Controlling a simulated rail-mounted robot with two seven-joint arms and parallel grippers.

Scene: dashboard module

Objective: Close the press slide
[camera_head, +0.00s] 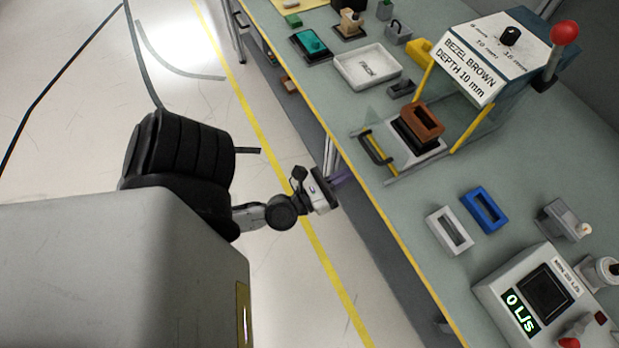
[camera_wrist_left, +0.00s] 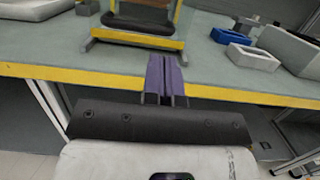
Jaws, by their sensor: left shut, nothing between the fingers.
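The press (camera_head: 485,65) stands on the bench with a white panel reading "BEZEL BROWN DEPTH 10 mm" and a red-knobbed lever. Its slide (camera_head: 432,146) sticks out toward the bench's front edge, with a dark handle (camera_head: 374,150) at its front. A brown bezel (camera_head: 423,118) sits on a black block on the slide. My left gripper (camera_head: 341,177) is shut and empty at the bench's front edge, apart from the handle. In the left wrist view its purple fingers (camera_wrist_left: 165,62) point toward the slide's dark handle (camera_wrist_left: 138,22). My right gripper is not in view.
The bench's yellow front edge (camera_wrist_left: 225,95) runs just under my fingers. Blue (camera_head: 484,210) and grey (camera_head: 450,230) frames lie right of the slide, near a meter reading "0 L/s" (camera_head: 540,295). A white tray (camera_head: 368,66) and small parts lie on the other side.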

